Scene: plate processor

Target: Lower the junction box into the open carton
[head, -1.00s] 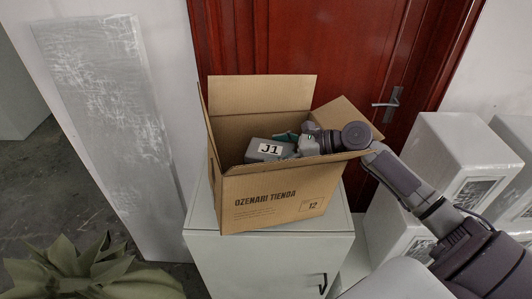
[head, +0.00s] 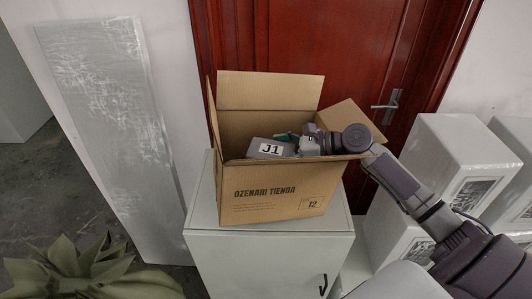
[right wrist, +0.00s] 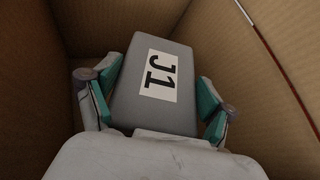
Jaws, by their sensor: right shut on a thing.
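The grey junction box (head: 268,148) with a "J1" label is inside the open carton (head: 275,196), its top near the height of the front rim. In the right wrist view the junction box (right wrist: 157,85) lies between the teal finger pads of my right gripper (right wrist: 155,98), which is shut on it. Carton walls (right wrist: 265,60) surround it there. In the head view my right gripper (head: 306,142) reaches in over the carton's right side and is partly hidden by the wrist. The underside of the box is hidden, so I cannot tell whether it touches the carton floor. My left gripper is not in view.
The carton stands on a white cabinet (head: 270,262) before a red door (head: 290,38). Its back flap (head: 268,91) stands up, and a right flap (head: 350,120) sticks out near my wrist. White boxes (head: 455,150) stand at right; a grey panel (head: 110,120) leans at left.

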